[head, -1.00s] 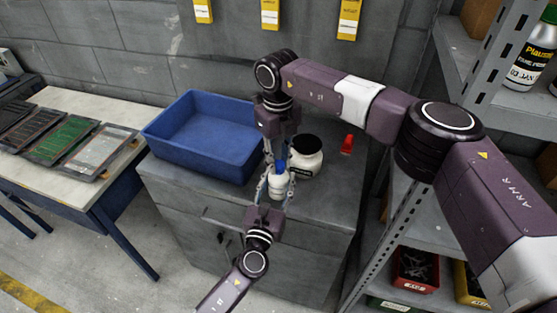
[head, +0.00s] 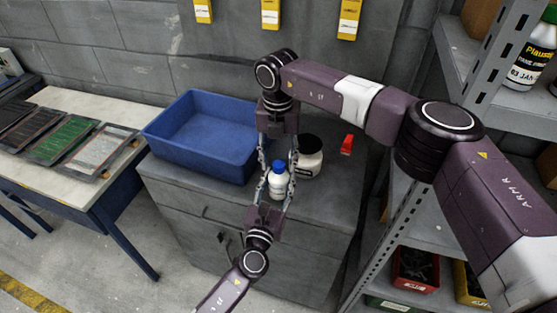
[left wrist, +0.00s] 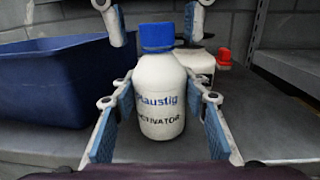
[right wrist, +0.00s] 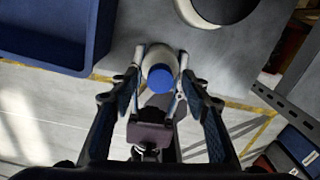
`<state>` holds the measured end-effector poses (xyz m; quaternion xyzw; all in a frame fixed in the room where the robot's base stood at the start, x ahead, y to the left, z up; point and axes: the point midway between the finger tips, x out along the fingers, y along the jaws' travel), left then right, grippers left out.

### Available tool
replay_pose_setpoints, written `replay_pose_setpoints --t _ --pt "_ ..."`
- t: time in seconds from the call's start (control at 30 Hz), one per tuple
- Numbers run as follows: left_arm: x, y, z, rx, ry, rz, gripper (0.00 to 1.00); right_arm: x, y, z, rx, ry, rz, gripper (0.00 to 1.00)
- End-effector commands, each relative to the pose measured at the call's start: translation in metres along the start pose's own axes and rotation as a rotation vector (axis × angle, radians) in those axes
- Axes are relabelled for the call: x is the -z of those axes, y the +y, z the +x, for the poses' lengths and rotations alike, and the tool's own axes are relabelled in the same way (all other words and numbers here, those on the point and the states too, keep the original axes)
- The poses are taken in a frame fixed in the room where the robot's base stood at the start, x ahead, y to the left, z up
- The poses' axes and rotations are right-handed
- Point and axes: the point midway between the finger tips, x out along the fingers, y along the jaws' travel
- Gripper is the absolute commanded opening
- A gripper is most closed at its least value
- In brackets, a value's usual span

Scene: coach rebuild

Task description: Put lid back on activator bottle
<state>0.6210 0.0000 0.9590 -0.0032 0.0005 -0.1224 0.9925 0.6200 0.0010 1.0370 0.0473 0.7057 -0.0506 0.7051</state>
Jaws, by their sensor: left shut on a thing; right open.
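The white activator bottle (head: 277,187) stands upright near the front edge of the grey cabinet top, its label facing the left wrist view (left wrist: 160,105). The blue lid (left wrist: 157,36) sits on its mouth and looks level; it also shows from above in the right wrist view (right wrist: 161,78). My left gripper (head: 277,181) is shut on the bottle body, a finger on each side. My right gripper (head: 279,160) is open above, its fingers spread either side of the lid and apart from it. How tight the lid is cannot be told.
A large white jar with a black lid (head: 309,144) stands close behind on the right. A red object (head: 346,145) lies further right. A blue bin (head: 190,167) fills the cabinet's left. Metal shelving (head: 400,200) bounds the right. The cabinet's front right is clear.

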Motion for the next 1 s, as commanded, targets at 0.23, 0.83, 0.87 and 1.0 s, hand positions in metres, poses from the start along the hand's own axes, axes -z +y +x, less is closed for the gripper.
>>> replay_pose_setpoints --t 0.23,0.83,0.87,1.0 --pt "0.001 0.0 0.0 0.0 0.002 -0.001 0.0 -0.001 0.0 -0.022 -0.001 -0.002 0.0 0.43" --pt "0.001 0.0 0.0 0.0 0.001 -0.001 0.0 0.0 0.0 -0.118 0.0 0.0 0.0 0.43" --pt "0.001 0.0 0.0 0.0 0.001 -0.001 0.0 0.0 0.0 -0.119 0.0 0.0 0.0 0.43" --pt "0.001 0.0 0.0 0.0 0.001 -0.001 0.0 0.0 0.0 -0.12 0.0 0.0 0.0 0.43"
